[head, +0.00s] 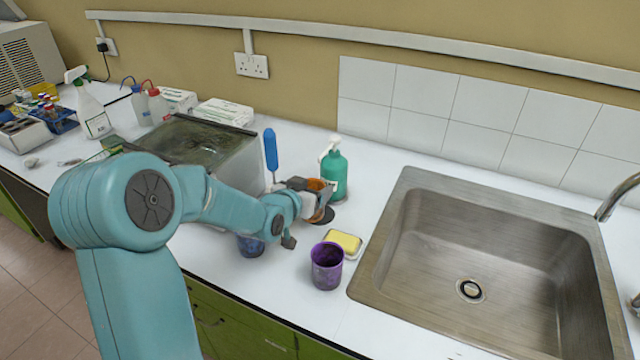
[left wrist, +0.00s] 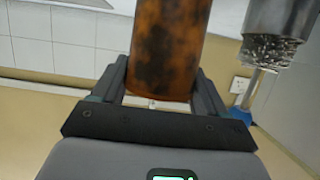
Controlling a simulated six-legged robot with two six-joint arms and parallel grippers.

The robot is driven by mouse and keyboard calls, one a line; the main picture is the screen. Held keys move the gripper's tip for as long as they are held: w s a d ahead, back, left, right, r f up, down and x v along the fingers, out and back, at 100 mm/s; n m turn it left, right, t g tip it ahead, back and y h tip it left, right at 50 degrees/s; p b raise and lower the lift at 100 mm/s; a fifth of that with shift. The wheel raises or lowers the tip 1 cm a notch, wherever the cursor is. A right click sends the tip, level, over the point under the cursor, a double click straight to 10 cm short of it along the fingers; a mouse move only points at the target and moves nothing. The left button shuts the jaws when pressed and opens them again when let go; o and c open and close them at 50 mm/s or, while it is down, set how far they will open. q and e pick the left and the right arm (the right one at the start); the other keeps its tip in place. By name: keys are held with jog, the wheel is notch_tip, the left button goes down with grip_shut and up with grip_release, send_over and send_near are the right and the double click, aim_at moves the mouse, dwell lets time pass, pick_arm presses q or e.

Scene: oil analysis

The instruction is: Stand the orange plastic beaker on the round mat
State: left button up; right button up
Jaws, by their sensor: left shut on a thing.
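The orange plastic beaker (head: 322,189) has dark stains and is partly hidden behind my left gripper (head: 312,200). That gripper is shut on the beaker. In the left wrist view the beaker (left wrist: 168,45) sits between the two fingers. The dark round mat (head: 326,217) lies on the white counter, directly below and around the beaker's lower end in the head view, and is partly covered. I cannot tell whether the beaker's bottom touches the mat. My right gripper is not in view.
A green pump bottle (head: 335,174) stands just behind the mat. A blue-handled tool (head: 271,150) is to its left. A yellow sponge (head: 344,241), a purple beaker (head: 327,268) and a blue cup (head: 250,246) stand nearer. The steel sink (head: 400,250) is at right.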

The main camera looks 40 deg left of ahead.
aim_at(317, 180)
pick_arm(q)
jog(key=w, duration=0.2)
jog(key=w+a, duration=0.1)
jog(key=shift+w+a+p, duration=0.1)
jog(key=shift+w+p, duration=0.25)
jog(key=f, duration=0.2)
jog(key=f+p, duration=0.1)
jog(key=shift+w+a+f, duration=0.15)
jog(key=shift+w+f, duration=0.2)
jog(key=shift+s, duration=0.1)
jog(key=shift+b, duration=0.35)
jog(key=o, duration=1.1)
jog(key=shift+f, duration=0.1)
